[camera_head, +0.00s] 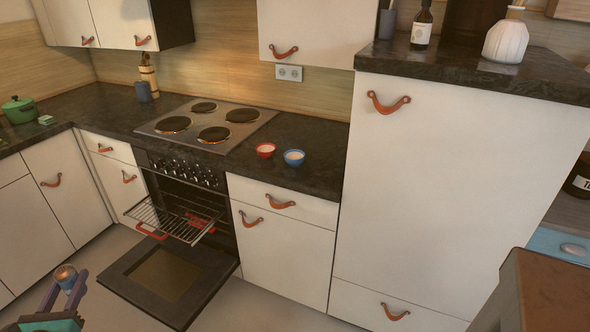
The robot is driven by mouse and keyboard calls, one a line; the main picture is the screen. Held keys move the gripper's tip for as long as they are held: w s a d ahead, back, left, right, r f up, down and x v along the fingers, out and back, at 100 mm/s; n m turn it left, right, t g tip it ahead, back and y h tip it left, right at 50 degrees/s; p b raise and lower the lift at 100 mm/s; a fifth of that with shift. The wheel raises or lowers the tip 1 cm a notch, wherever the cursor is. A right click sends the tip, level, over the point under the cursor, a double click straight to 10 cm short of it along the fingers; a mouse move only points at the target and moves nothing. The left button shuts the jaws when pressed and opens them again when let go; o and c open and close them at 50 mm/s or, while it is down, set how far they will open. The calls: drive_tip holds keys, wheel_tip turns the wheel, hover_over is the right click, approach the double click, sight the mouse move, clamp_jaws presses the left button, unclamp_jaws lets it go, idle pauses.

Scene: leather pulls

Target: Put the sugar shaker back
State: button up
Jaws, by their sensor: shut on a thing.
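My gripper (65,286) is at the lower left, with its purple fingers on both sides of a small round thing with a copper-coloured top and a greyish side. I take this thing to be the sugar shaker (66,274). My gripper is shut on it and holds it in front of the lower cabinets, left of the open oven door. Its lower part is hidden by the gripper.
The oven door (165,280) hangs open, with a wire rack (172,219) pulled out.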

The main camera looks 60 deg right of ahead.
drive_tip(key=shift+d, duration=0.15)
drive_tip(key=s+d+r+m+g+h+b, duration=0.1)
drive_tip(key=s+d+m+g+b, duration=0.2)
drive_tip(key=d, duration=1)
drive_tip(key=s+d+m+g+h+b, duration=0.15)
drive_tip(key=d+b, duration=0.45)
drive_tip(key=d, duration=0.8)
drive_tip(key=s+d+r+m+g+h+b, duration=0.1)
drive_tip(key=s+d+g+b, duration=0.25)
drive_tip(key=d, duration=0.95)
drive_tip(key=s+d+r+m+g+b, duration=0.2)
drive_tip(key=s+d+b, duration=0.4)
drive_tip(key=s+d, duration=0.6)
drive_tip(key=s+d+r+m+g+b, duration=0.2)
drive_tip(key=s+d+r+g+b, duration=0.1)
drive_tip(key=s+d, duration=0.9)
drive_tip(key=s+g+b, duration=0.1)
drive_tip(key=s+b, duration=0.1)
drive_tip(key=s, duration=0.3)
drive_tip(key=shift+r+b, duration=0.35)
drive_tip(key=shift+b, duration=0.05)
